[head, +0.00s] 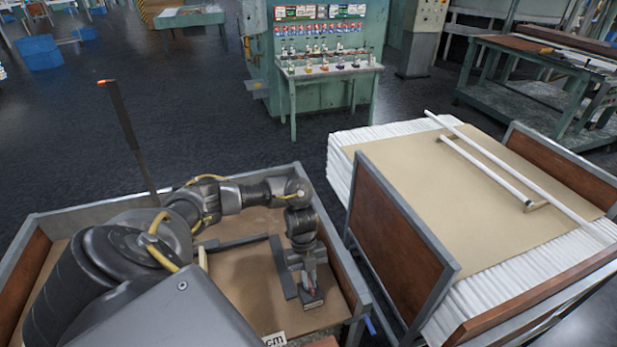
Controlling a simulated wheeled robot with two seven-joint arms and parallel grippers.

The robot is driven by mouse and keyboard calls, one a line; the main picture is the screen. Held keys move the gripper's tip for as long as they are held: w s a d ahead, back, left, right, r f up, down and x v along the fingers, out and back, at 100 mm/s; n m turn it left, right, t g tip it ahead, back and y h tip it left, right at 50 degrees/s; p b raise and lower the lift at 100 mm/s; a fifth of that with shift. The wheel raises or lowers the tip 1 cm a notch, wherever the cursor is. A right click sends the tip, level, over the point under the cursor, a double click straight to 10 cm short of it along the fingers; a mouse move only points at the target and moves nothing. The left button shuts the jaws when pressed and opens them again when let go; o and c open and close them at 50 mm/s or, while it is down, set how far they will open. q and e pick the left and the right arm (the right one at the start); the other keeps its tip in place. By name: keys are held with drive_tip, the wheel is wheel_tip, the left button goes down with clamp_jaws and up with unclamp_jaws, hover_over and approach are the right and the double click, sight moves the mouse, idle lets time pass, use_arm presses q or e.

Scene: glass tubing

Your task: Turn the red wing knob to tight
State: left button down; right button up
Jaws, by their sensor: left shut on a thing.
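My left gripper (310,284) reaches down from above onto a small dark block (313,303) in the left cart. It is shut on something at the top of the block. A small bit of red shows between the fingers, which fits the red wing knob; the fingers hide most of it, so its angle cannot be read. The block sits at the near end of a dark L-shaped bar (283,268) on the cart's tan board (243,283). My right gripper is not in view.
The left cart has a raised grey rim (337,256). A second cart beside it holds stacked white tubes (470,306) under a cardboard sheet (430,195), with loose white tubes (488,170) on top.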

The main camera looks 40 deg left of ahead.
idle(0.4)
use_arm(q)
drive_tip(key=c, duration=1.5)
unclamp_jaws()
drive_tip(key=v, duration=1.1)
drive_tip(key=shift+w+f, duration=0.1)
